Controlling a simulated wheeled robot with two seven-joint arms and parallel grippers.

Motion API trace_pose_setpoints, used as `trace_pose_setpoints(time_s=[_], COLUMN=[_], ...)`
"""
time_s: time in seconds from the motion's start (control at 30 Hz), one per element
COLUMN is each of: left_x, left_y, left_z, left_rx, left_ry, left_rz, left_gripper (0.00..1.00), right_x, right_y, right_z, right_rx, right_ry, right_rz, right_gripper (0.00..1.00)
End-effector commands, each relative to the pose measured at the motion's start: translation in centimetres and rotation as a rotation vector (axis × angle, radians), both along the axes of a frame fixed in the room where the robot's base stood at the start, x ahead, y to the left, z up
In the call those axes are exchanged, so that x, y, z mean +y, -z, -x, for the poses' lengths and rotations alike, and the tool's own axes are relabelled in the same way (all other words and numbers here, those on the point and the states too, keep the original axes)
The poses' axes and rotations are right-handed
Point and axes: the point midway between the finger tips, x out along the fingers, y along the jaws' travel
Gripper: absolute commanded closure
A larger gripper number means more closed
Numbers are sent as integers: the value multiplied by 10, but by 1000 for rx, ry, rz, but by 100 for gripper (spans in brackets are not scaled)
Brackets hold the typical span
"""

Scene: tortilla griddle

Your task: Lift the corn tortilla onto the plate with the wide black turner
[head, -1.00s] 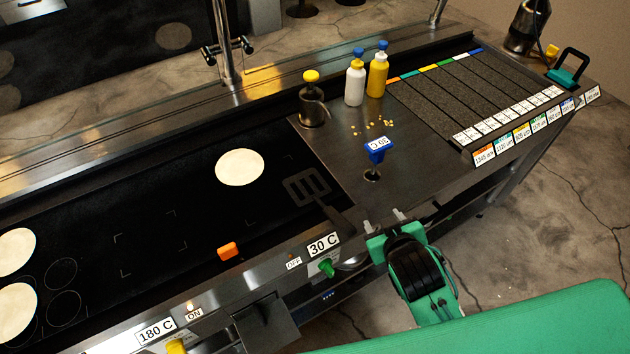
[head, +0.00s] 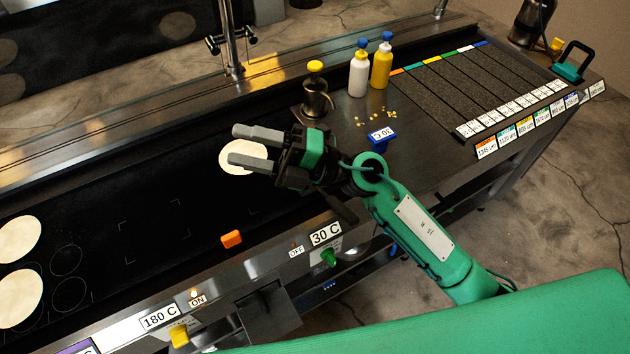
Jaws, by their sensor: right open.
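A pale round disc (head: 236,168), which looks like a tortilla, lies on the black griddle (head: 185,215) and is partly covered by my right gripper. Two more pale discs lie at the left edge, an upper one (head: 18,240) and a lower one (head: 18,297); I cannot tell from looks which is the corn one. My right gripper (head: 236,145) is open, fingers pointing left, over the disc with nothing seen between them. The black turner is mostly hidden under my right gripper; only its dark handle end (head: 344,210) shows. I cannot make out a plate. My left gripper is not in view.
An orange block (head: 231,239) sits near the griddle's front edge. The griddle's middle is clear.

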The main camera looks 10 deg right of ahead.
Motion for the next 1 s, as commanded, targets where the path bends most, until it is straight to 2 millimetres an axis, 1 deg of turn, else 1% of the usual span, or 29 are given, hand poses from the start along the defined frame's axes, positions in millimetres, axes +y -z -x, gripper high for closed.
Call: trace_pose_setpoints(time_s=[0.03, 0.07, 0.1, 0.17, 0.2, 0.27, 0.3, 0.37, 0.4, 0.47, 0.5, 0.57, 0.6, 0.7, 0.8, 0.9, 1.0], left_x=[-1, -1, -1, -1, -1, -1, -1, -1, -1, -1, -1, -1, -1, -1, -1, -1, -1], left_y=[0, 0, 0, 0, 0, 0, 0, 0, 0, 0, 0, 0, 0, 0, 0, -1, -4], left_z=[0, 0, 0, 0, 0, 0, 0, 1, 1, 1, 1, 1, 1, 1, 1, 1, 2], left_rx=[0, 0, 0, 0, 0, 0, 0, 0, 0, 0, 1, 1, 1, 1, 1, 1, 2], left_ry=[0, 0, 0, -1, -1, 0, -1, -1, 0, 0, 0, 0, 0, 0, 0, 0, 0], left_rz=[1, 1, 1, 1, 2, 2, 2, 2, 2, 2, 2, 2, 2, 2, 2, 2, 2], left_gripper=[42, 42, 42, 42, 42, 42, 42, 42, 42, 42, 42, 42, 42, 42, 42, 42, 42], right_x=[9, 14, 18, 21, 20, 16, 10, -3, -13, -33, -47, -71, -86, -120, -145, -158, -162], right_y=[10, 18, 30, 49, 63, 84, 97, 116, 128, 142, 150, 159, 161, 163, 160, 158, 164], right_z=[5, 8, 12, 15, 15, 14, 10, 4, -2, -13, -21, -33, -41, -57, -66, -71, -72], right_rx=[-57, -86, -122, -170, -196, -228, -244, -263, -268, -268, -264, -246, -232, -188, -145, -118, -107], right_ry=[-61, -96, -142, -203, -240, -289, -316, -349, -367, -384, -390, -390, -386, -364, -341, -326, -324], right_rz=[102, 165, 253, 388, 482, 629, 729, 885, 990, 1150, 1257, 1410, 1504, 1700, 1833, 1899, 1920], right_gripper=[47, 47, 47, 47, 47, 47, 47, 47, 47, 47, 47, 47, 47, 47, 47, 47, 47])
